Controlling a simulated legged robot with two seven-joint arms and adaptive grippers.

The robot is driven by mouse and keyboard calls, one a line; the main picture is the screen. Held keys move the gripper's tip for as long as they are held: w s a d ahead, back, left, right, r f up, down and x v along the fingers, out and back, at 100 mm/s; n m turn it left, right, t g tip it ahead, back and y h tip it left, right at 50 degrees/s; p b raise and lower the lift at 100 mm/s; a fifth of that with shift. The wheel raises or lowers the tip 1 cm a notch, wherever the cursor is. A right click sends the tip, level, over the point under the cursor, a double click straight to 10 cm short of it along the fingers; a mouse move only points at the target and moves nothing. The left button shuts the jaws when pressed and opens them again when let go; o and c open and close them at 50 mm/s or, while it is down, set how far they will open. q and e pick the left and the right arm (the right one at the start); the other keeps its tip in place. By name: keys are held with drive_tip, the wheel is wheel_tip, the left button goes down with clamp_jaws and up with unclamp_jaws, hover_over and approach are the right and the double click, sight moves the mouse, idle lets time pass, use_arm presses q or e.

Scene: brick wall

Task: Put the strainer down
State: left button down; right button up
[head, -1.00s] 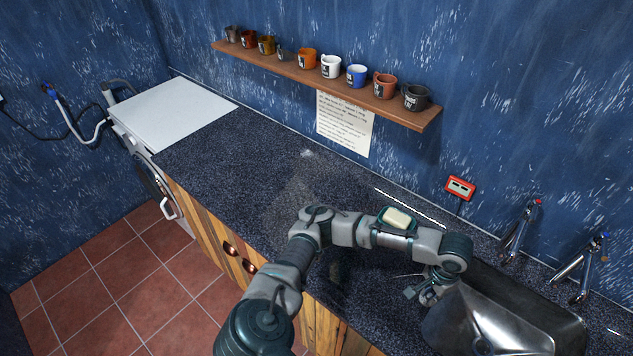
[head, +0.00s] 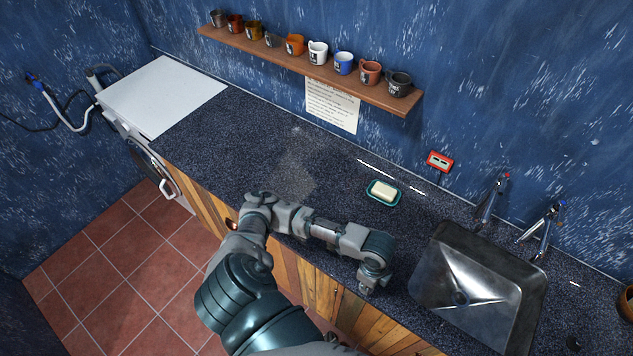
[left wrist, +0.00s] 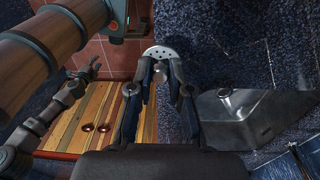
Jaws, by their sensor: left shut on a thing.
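My left gripper (head: 366,289) is at the counter's front edge, just left of the sink, and shows only in part in the head view. In the left wrist view its two fingers (left wrist: 161,74) are shut on the strainer (left wrist: 160,52), a small round metal disc with holes and a knob. The disc is past the fingertips, with red floor tiles and the dark counter behind it. I cannot make out the strainer in the head view. A grey arm end, seemingly my right gripper (left wrist: 88,70), shows at left in the wrist view; its jaws are unclear.
The steel sink (head: 480,272) has a drain hole and two taps behind it. A soap dish (head: 371,198) with soap lies left of it. The dark counter (head: 215,150) is clear further left. Mugs (head: 318,53) stand on a wall shelf. A brown pot (head: 627,301) is at the right edge.

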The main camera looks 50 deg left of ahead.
use_arm(q)
drive_tip(key=shift+a, duration=0.2)
drive_tip(key=w+a, duration=0.3)
drive_tip(key=w, duration=0.1)
drive_tip(key=w+a+f, duration=0.1)
drive_tip(key=w+a, duration=0.2)
drive_tip(key=w, duration=0.1)
drive_tip(key=w+a+p, duration=0.1)
drive_tip(key=w+a, duration=0.3)
drive_tip(key=shift+f, duration=0.3)
drive_tip(key=shift+w+a+f, duration=0.1)
drive_tip(key=shift+a+f, duration=0.15)
drive_tip(key=shift+f, duration=0.7)
drive_tip(key=shift+a+f, duration=0.2)
drive_tip(key=shift+f, duration=0.7)
drive_tip(key=c, duration=1.2)
unclamp_jaws()
drive_tip(key=shift+d, duration=0.1)
drive_tip(key=shift+o, duration=0.6)
drive_tip(key=shift+d, duration=0.1)
drive_tip(key=shift+r, duration=0.1)
wheel_tip(320, 180, up, 12)
drive_tip(key=shift+w+a, duration=0.15)
drive_tip(key=shift+a, duration=0.3)
